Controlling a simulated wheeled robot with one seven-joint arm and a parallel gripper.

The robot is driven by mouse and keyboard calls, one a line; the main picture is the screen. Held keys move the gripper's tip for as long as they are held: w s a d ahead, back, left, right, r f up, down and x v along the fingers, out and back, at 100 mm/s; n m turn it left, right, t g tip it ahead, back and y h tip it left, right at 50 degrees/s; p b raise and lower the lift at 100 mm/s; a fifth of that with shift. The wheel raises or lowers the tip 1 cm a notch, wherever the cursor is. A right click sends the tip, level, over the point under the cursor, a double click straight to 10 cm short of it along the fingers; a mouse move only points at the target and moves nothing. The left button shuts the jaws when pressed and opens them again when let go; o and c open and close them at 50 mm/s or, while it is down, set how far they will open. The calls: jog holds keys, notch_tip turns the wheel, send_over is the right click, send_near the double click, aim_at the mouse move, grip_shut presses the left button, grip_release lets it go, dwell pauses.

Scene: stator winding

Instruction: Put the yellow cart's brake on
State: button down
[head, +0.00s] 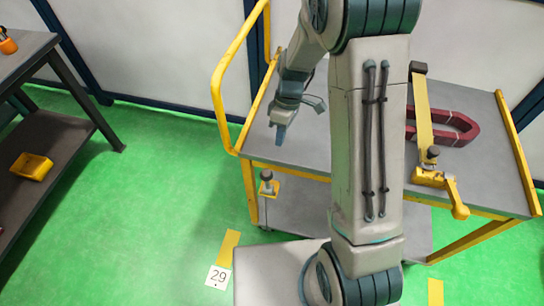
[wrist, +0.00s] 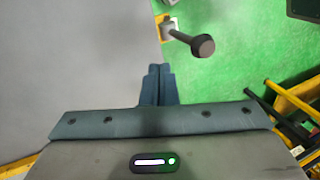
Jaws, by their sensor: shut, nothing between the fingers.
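The yellow cart (head: 243,180) stands in front of me with a grey top and a yellow frame and handle. Its brake appears to be the small lever with a dark knob (head: 266,175) on a yellow plate at the cart's left front side, below the top. In the wrist view the lever's round dark knob (wrist: 203,47) sticks out over the green floor, right of and beyond my fingers. My gripper (head: 281,137) is shut and empty, pointing down near the cart top's left edge. In the wrist view its fingertips (wrist: 160,69) are together, apart from the lever.
A yellow bar clamp (head: 423,110) and a dark red U-shaped piece (head: 458,128) lie on the cart's right half. A dark shelf unit (head: 50,135) with a yellow bin (head: 31,166) stands at the left. Green floor between them is clear. A card marked 29 (head: 217,278) lies in front.

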jog(key=x, duration=0.4)
jog(key=shift+s+a+f+p, duration=0.15)
jog(key=shift+s+a+p, duration=0.25)
jog(key=shift+s, duration=0.45)
jog(key=shift+s+a+f+p, duration=0.15)
jog(key=shift+s+a+f, duration=0.05)
jog(key=shift+s+a, duration=0.55)
